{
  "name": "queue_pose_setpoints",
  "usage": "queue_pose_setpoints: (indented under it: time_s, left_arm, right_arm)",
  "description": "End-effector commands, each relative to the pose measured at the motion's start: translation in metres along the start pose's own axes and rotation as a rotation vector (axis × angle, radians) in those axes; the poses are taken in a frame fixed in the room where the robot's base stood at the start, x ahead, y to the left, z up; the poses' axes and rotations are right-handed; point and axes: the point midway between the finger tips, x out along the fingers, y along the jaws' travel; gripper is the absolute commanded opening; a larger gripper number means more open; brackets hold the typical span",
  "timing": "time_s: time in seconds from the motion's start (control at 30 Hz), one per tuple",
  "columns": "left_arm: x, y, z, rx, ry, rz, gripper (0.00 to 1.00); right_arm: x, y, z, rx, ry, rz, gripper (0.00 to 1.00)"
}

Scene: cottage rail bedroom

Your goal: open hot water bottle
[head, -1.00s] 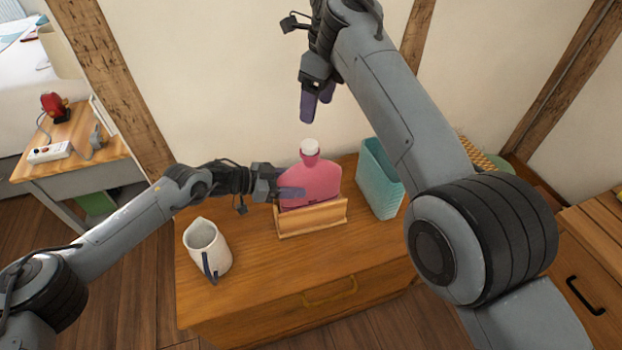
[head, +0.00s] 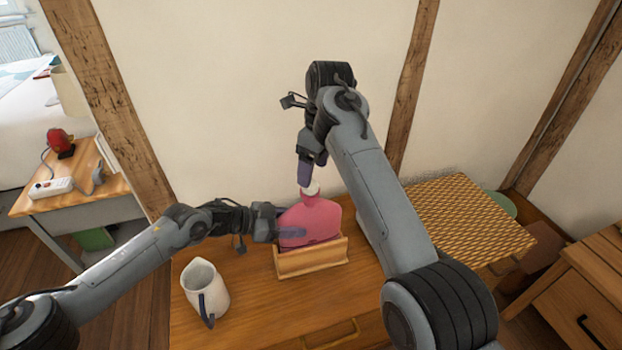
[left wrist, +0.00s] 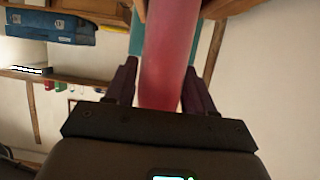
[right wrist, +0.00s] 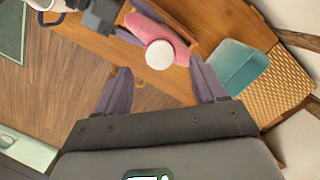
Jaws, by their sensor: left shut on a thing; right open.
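The pink hot water bottle (head: 312,221) stands upright in a wooden holder (head: 311,260) on the dresser. Its white cap (head: 312,188) is on the neck. My left gripper (head: 290,233) is shut on the bottle's body from the left; in the left wrist view the pink body (left wrist: 168,60) is between its fingers. My right gripper (head: 308,180) points down just above the cap and is open. In the right wrist view the cap (right wrist: 160,54) shows beyond the fingertips, between them, with the pink bottle (right wrist: 160,25) below it.
A white jug (head: 204,290) stands at the dresser's left front. A teal bin (right wrist: 238,66) is right of the holder, hidden behind my right arm in the head view. A woven-topped piece (head: 470,215) is further right. The wall is close behind.

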Motion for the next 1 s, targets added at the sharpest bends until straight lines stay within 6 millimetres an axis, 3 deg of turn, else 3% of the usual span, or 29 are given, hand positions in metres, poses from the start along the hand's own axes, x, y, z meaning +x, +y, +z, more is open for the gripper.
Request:
queue_pose_setpoints:
  time_s: [0.1, 0.3, 0.77, 1.0]
  left_arm:
    - [0.0, 0.0, 0.0, -0.001, 0.0, 0.0, 0.0]
    - [0.0, 0.0, 0.0, -0.001, -0.001, 0.0, 0.0]
    - [0.0, 0.0, 0.0, -0.001, -0.001, 0.0, 0.0]
    - [0.0, 0.0, 0.0, -0.001, -0.001, 0.0, 0.0]
  right_arm:
    - [0.018, 0.0, 0.0, -0.001, 0.001, 0.002, 0.7]
    - [0.037, 0.0, 0.0, -0.001, 0.001, 0.001, 0.7]
    - [0.045, 0.0, 0.0, 0.0, -0.001, 0.0, 0.7]
    - [0.044, 0.0, 0.0, 0.0, -0.001, 0.0, 0.37]
